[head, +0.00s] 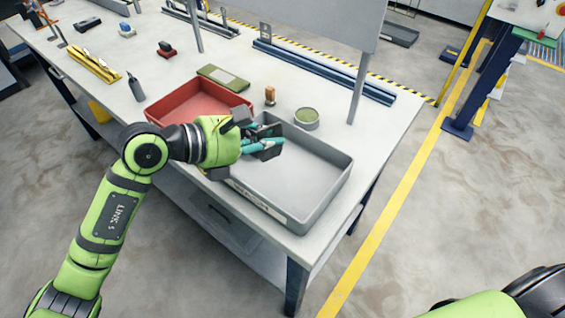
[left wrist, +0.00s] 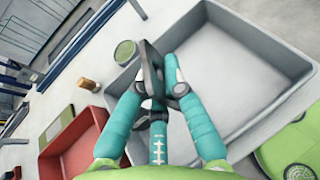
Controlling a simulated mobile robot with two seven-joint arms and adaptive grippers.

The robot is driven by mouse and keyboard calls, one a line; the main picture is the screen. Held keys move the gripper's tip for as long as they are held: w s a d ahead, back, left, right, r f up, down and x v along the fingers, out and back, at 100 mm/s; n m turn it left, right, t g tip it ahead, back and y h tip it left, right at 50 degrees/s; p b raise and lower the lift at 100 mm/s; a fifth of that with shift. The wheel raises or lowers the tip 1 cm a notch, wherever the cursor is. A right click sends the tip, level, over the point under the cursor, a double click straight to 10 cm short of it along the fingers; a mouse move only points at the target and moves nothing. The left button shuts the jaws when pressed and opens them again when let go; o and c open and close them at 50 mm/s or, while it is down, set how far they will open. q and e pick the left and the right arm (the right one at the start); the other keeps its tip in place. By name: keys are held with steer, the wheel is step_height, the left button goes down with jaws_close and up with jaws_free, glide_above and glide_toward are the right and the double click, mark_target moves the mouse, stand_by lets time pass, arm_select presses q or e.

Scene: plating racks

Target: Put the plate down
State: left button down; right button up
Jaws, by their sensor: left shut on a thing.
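My left gripper (head: 266,143) is over the left part of the grey tray (head: 338,190), near its back left corner. Its teal fingers also show in the left wrist view (left wrist: 164,80), closed on a small dark grey piece (left wrist: 151,72) that I take for the plate. The piece is seen nearly edge-on and partly hidden by the fingers, so its full outline is unclear. It appears held above the tray floor, which is empty where it shows. My right gripper is out of sight; only part of my right arm shows at the bottom right.
A red tray (head: 197,103) stands left of the grey tray. Behind them are an olive flat block (head: 223,78), a small orange-brown block (head: 270,95) and a round green-topped tin (head: 306,118). A post (head: 362,80) and a blue rail (head: 325,70) stand further back.

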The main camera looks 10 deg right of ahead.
arm_select(q)
steer(key=s+f, duration=0.1)
steer(key=f, duration=0.1)
steer(key=s+d+f+p, duration=0.1)
steer(key=f, duration=0.1)
steer(key=s+f, duration=0.1)
steer(key=f, duration=0.1)
steer(key=shift+s+d+f, duration=0.15)
steer(key=shift+s+d, duration=0.1)
steer(key=shift+d, duration=0.15)
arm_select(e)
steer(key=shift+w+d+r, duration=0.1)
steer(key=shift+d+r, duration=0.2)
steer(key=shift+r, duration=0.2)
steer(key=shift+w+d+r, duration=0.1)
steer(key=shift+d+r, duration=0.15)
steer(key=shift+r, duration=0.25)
